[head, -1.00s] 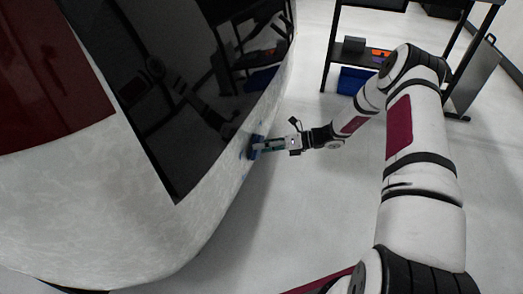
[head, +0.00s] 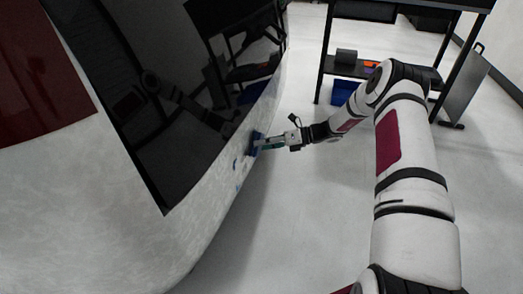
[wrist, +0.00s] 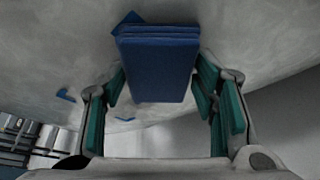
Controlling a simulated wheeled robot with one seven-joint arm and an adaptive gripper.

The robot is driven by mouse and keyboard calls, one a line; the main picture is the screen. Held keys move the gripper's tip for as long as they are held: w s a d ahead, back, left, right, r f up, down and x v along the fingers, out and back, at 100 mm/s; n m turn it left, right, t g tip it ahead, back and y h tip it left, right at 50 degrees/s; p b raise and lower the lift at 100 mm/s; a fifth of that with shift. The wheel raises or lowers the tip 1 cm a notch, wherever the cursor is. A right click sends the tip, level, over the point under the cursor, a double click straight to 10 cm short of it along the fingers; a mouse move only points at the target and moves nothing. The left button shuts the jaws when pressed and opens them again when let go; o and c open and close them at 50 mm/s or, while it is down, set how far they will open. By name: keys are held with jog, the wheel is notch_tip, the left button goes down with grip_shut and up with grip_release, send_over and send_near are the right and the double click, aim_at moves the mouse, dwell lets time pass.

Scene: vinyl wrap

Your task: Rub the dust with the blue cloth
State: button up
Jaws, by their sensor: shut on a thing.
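The blue cloth (head: 256,144) is a thick folded block; it also shows in the wrist view (wrist: 157,72). My gripper (head: 267,146) is shut on it, with the green finger pads (wrist: 207,85) on either side. The cloth is at the pale lower side panel (head: 185,240) of the vehicle and appears to touch it. The panel has a whitish mottled film that looks like dust. Small blue patches (head: 237,188) mark the panel below the cloth; others show in the wrist view (wrist: 65,95). The panel surface behind the cloth is hidden.
A glossy black panel (head: 150,100) and a dark red panel (head: 40,75) lie above the pale one. A black shelf (head: 385,68) with small items and a blue bin (head: 347,92) stands at the back right. The grey floor (head: 310,220) beside the vehicle is clear.

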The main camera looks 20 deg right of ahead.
jog(key=shift+w+d, duration=0.15)
jog(key=shift+w, duration=0.2)
jog(key=s+d+p, duration=0.1)
jog(key=s+d, duration=0.3)
jog(key=shift+d, duration=0.4)
dwell(0.4)
jog(key=shift+s+d, duration=0.9)
jog(key=shift+d, duration=0.25)
